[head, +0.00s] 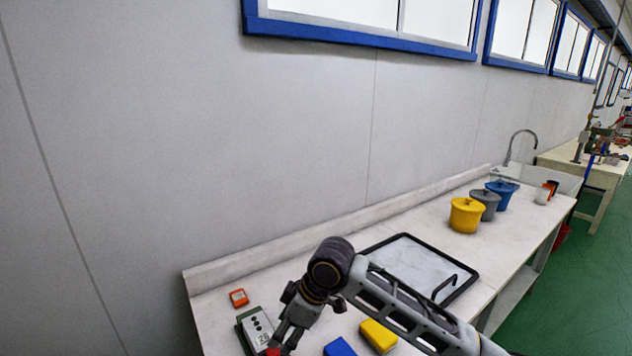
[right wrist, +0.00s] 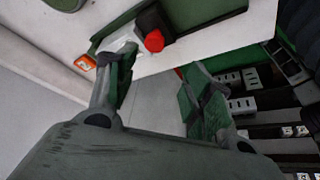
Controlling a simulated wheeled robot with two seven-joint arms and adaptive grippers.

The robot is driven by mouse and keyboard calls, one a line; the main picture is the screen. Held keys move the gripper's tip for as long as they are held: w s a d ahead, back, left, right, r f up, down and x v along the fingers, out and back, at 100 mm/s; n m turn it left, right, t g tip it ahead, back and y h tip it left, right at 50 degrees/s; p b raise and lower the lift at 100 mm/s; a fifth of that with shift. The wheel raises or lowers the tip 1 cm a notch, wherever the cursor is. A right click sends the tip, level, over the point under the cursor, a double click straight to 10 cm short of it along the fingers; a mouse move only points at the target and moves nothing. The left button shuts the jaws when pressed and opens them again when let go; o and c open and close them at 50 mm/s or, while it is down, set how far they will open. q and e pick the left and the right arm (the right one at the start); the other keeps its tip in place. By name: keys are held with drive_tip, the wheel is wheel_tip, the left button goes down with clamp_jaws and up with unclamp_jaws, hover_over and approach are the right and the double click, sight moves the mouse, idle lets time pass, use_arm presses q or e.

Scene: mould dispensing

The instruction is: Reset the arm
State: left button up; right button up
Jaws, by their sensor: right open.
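My right arm reaches in from the right in the head view. Its gripper (head: 286,338) is low over the near left end of the white bench (head: 220,318), beside a green and grey device (head: 256,328) with dark buttons. In the right wrist view the two fingers of this gripper (right wrist: 158,68) stand apart with nothing between them. A red knob (right wrist: 154,41) on a dark part shows just beyond the fingertips; I see no contact clearly. My left gripper is not in view.
A small orange box (head: 238,297), a blue block (head: 340,347) and a yellow block (head: 378,335) lie near the gripper. A black-rimmed tray (head: 405,237) lies behind my arm. Yellow (head: 467,216), grey (head: 485,206) and blue (head: 502,196) lidded pots stand farther along. The wall bounds the bench.

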drive_tip(key=s+d+f+m+t, duration=0.1)
drive_tip(key=s+d+f+m, duration=0.2)
drive_tip(key=d+f, duration=0.1)
drive_tip(key=s+d+f+m+t, duration=0.1)
drive_tip(key=s+d+f+m, duration=0.2)
drive_tip(key=d+f, duration=0.2)
drive_tip(key=s+d+f+m+t+h, duration=0.1)
drive_tip(key=s+d+f+m, duration=0.1)
drive_tip(key=d+f+m, duration=0.2)
drive_tip(key=shift+s+d+f, duration=0.1)
drive_tip(key=shift+s+d, duration=0.1)
drive_tip(key=shift+d, duration=0.6)
drive_tip(key=shift+s+d+f, duration=0.1)
drive_tip(key=shift+s+d, duration=0.1)
drive_tip(key=shift+d, duration=0.6)
drive_tip(key=s+d+f+m+h, duration=0.35)
drive_tip(key=s+d, duration=0.45)
drive_tip(key=d, duration=0.5)
wheel_tip(320, 180, down, 33)
drive_tip(key=s+g, duration=0.2)
drive_tip(key=s+d+f, duration=0.2)
drive_tip(key=s+f, duration=0.8)
drive_tip(key=s, duration=0.1)
drive_tip(key=s+d+f+g, duration=0.1)
drive_tip(key=s+f, duration=0.9)
drive_tip(key=s, duration=0.2)
drive_tip(key=shift+d+f, duration=0.4)
